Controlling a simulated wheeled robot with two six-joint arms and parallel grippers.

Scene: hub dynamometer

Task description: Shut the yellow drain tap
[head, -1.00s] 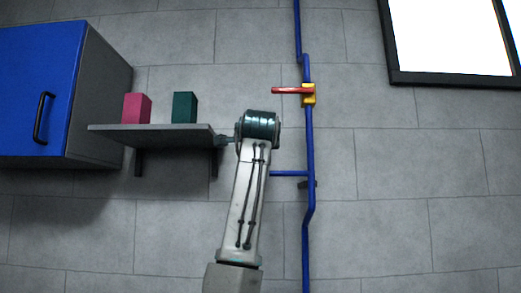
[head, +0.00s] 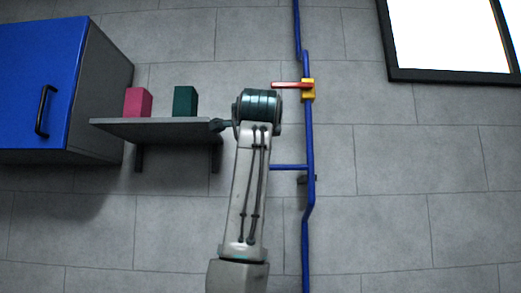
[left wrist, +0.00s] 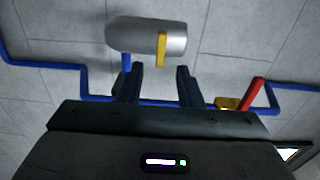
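The drain tap shows in the left wrist view as a silver cylinder (left wrist: 140,36) with a yellow lever (left wrist: 161,48) across it, on a short blue stub. In the head view my arm hides it. My left gripper (left wrist: 158,78) is open and empty, its two dark fingers pointing at the tap. The lever lies just beyond the fingertips, in line with the gap between them; I see no contact. Another valve, a yellow body (head: 308,89) with a red handle (head: 291,85), sits higher on the blue pipe. My right gripper is not in view.
The blue pipe (head: 309,140) runs up the grey wall, with a side branch (head: 289,168) passing behind my arm. Left of my arm, a grey shelf (head: 150,130) holds a pink block (head: 138,102) and a green block (head: 185,101). A blue cabinet (head: 35,80) hangs farther left.

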